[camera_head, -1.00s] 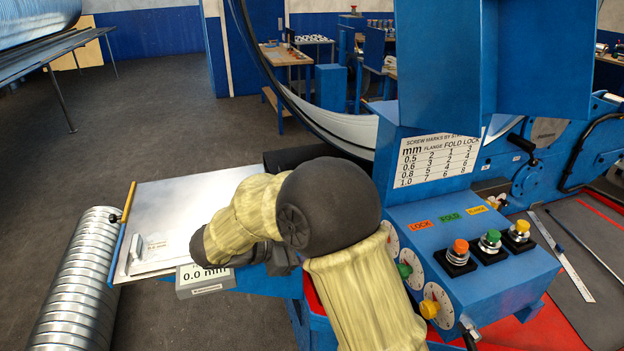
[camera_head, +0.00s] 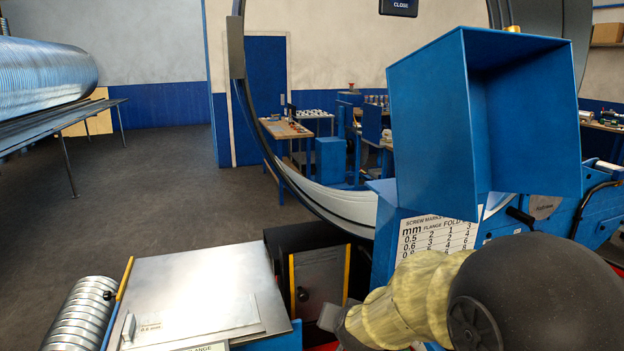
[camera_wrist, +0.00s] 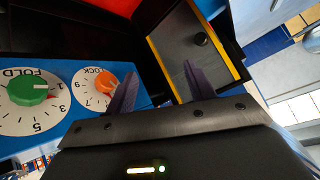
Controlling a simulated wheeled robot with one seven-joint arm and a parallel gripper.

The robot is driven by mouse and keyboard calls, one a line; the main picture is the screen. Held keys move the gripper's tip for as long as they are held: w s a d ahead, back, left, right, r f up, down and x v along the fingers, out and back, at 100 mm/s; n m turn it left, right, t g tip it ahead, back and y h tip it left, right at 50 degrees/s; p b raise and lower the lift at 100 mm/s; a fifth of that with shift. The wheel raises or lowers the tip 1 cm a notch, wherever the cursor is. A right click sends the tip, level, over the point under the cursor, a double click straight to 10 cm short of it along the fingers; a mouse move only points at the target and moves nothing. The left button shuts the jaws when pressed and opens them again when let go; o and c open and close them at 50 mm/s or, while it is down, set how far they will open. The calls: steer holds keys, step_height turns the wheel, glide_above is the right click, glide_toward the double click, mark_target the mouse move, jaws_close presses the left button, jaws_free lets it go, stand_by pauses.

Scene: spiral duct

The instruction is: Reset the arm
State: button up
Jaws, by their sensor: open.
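My gripper shows in the wrist view (camera_wrist: 158,90), with its two dark fingers apart and nothing between them. Beyond the fingers are a blue panel with a green FOLD dial (camera_wrist: 27,88) and an orange LOCK dial (camera_wrist: 95,82), and a dark plate with yellow edges (camera_wrist: 195,45). In the head view my arm, in a yellowish sleeve with a black joint, is at the lower right. The gripper end, near the lower middle, is partly cut off, and its fingers are not clear there.
A blue open box (camera_head: 520,110) and a printed chart (camera_head: 432,232) stand close to my arm. A metal sheet (camera_head: 195,290) lies on a table at the lower left, beside a ribbed duct (camera_head: 82,315). A large ring (camera_head: 340,205) rises behind. Open floor (camera_head: 170,190) is at the left.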

steer(key=s+d+f+n+g, duration=0.1)
steer(key=s+d+f+g, duration=0.1)
steer(key=s, duration=0.6)
steer(key=s+d+f+n+g, duration=0.2)
steer(key=s+d+g, duration=0.3)
steer(key=s, duration=0.4)
steer(key=shift+s+d+f+n+h, duration=0.2)
steer(key=shift+d+f+n+h, duration=0.1)
steer(key=shift+d+f, duration=0.55)
